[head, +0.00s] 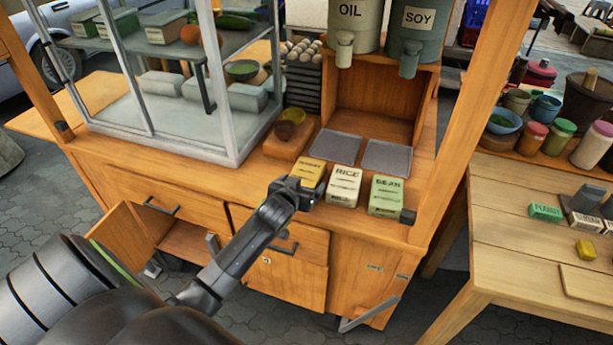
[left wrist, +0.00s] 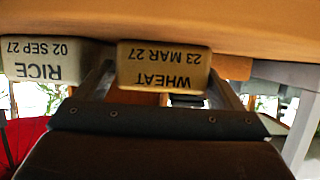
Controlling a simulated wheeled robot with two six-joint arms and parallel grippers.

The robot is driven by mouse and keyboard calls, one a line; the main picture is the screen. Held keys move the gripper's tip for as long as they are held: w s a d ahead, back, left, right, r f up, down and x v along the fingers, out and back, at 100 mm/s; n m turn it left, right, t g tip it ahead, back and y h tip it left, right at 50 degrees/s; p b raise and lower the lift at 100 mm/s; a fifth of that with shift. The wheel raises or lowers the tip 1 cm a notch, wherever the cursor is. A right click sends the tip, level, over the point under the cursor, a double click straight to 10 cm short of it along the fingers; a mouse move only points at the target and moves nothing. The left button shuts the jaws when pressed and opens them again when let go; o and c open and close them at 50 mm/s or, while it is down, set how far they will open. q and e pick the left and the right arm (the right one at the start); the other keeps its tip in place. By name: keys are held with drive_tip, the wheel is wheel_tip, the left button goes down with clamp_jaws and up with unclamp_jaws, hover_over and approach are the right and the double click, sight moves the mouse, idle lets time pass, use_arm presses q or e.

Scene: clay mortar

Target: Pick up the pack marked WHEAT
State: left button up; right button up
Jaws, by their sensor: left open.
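The WHEAT pack (head: 309,171) is a small yellow box on the cart's wooden counter, leftmost in a row of three packs. Its lower left part is hidden behind my left gripper (head: 296,190), which is at its near side. In the left wrist view the WHEAT pack (left wrist: 165,68) appears upside down, marked 23 MAR 27, between the two fingers of my left gripper (left wrist: 164,85). The fingers are apart, one on either side of it. I cannot tell whether they touch it. My right gripper is not in view.
The white RICE pack (head: 344,186) stands close to the right of the WHEAT pack, and the green BEAN pack (head: 386,196) beyond it. Two grey trays (head: 387,158) lie behind. A wooden block with a small bowl (head: 286,131) and the glass case (head: 190,80) are at the left.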

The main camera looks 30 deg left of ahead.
use_arm(q)
drive_tip(key=shift+x, duration=2)
drive_tip(key=shift+r, duration=0.1)
drive_tip(key=c, duration=0.9)
